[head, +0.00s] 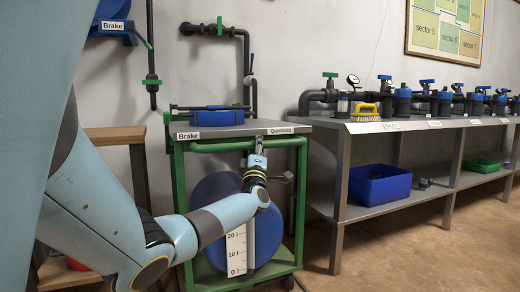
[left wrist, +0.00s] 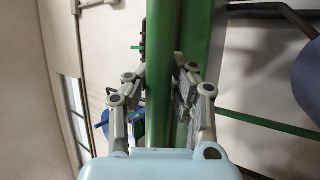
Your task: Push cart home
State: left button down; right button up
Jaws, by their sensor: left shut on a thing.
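The cart (head: 178,200) has a green frame, a grey top and a white "Brake" label. It stands in the middle of the head view, in front of the wall. A blue drum (head: 212,195) with a white litre scale sits inside the frame. My left gripper (head: 259,150) is shut on the cart's green bar (head: 220,146) below the top edge. In the left wrist view, the bar (left wrist: 160,60) runs between the fingers of my left gripper (left wrist: 158,85). The fingers partly hide it. My right gripper is not in view.
A grey bench (head: 340,165) with valves and pipes stands right of the cart, with a narrow gap between. A blue crate (head: 378,188) and a green tray (head: 482,166) are on its lower shelf. A wooden stand (head: 115,133) is at left. Brown floor (head: 400,260) is clear at front right.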

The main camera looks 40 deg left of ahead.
pick_arm(q)
jog(key=shift+a, duration=0.15)
jog(key=c, duration=1.1)
grip_release()
jog(key=shift+a+f, duration=0.1)
jog(key=shift+f, duration=0.05)
jog(key=v, duration=1.2)
